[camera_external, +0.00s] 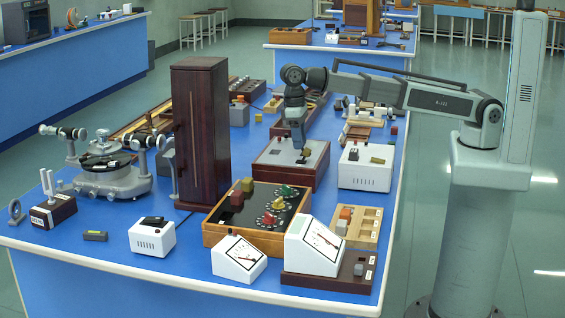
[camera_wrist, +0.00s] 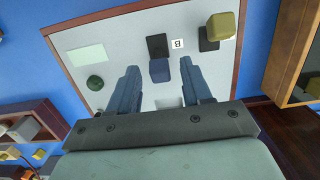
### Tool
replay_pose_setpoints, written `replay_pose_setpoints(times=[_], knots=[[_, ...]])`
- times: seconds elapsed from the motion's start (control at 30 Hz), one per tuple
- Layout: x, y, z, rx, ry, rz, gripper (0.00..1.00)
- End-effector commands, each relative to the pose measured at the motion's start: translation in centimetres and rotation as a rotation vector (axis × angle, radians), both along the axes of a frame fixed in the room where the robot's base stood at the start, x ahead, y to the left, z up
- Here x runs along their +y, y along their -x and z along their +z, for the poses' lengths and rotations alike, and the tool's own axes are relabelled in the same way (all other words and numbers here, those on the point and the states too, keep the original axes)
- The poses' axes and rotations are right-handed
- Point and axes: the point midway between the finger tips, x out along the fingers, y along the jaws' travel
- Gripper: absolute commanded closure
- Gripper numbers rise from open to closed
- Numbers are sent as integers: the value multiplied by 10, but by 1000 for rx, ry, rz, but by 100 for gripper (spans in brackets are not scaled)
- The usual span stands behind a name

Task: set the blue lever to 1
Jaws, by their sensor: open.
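A panel box with a pale grey top and brown frame (camera_external: 270,172) stands mid-bench; its top fills much of the wrist view (camera_wrist: 115,30). On it a small blue block, which looks like the blue lever (camera_wrist: 159,71), sits against a black plate (camera_wrist: 157,46). A white tag with a dark mark, perhaps B or 8 (camera_wrist: 178,44), is beside the plate. I cannot read any 1. My gripper (camera_wrist: 160,68) is open and points down over the panel, with the blue lever between its fingers in the picture. Contact cannot be told. The external view shows my gripper (camera_external: 300,149) low over the panel.
The panel also carries an olive-yellow block (camera_wrist: 221,26) by a second black plate, a dark green knob (camera_wrist: 95,83) and a pale rectangle (camera_wrist: 87,54). A tall brown cabinet (camera_external: 199,130) stands left; a knob box (camera_external: 214,236) is in front; a white box (camera_external: 365,172) is right.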

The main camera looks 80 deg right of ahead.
Motion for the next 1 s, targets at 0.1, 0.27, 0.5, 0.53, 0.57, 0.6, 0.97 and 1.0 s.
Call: replay_pose_setpoints(times=[0.1, 0.27, 0.5, 0.53, 0.57, 0.6, 0.97, 1.0], knots=[[0, 0, 1, 0, 0, 0, 51], [0, -2, 8, 0, 0, 0, 51], [1, -5, 35, -1, -1, 0, 51], [1, -6, 39, -1, -1, 0, 51], [1, -6, 44, -1, -1, 0, 51], [1, -7, 50, -2, -1, 0, 51], [0, -9, 75, 0, 0, 0, 51], [0, -9, 75, 0, 0, 0, 51]])
